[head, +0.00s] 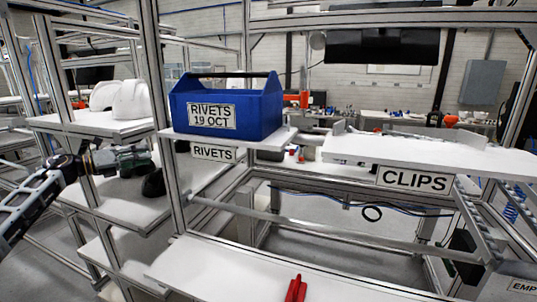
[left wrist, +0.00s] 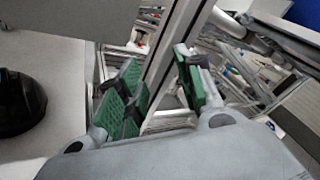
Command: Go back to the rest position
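My left gripper (head: 135,160) comes in from the left in the head view, beside the left rack and near its upright post. In the left wrist view its two green-padded fingers (left wrist: 160,88) stand apart with nothing held between them; a metal post shows behind the gap. A black helmet shell (head: 153,183) sits on the middle left shelf, just below and right of the gripper. It also shows at the left edge of the left wrist view (left wrist: 18,103). White helmet shells (head: 131,99) stand on the shelf above. My right gripper is not in view.
A blue rivets box (head: 257,108) stands on the centre shelf, right of the post (head: 164,110). A white clips shelf (head: 430,157) is at the right. A red object (head: 296,289) lies on the low white shelf (head: 220,270) in front. Metal rails cross the middle.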

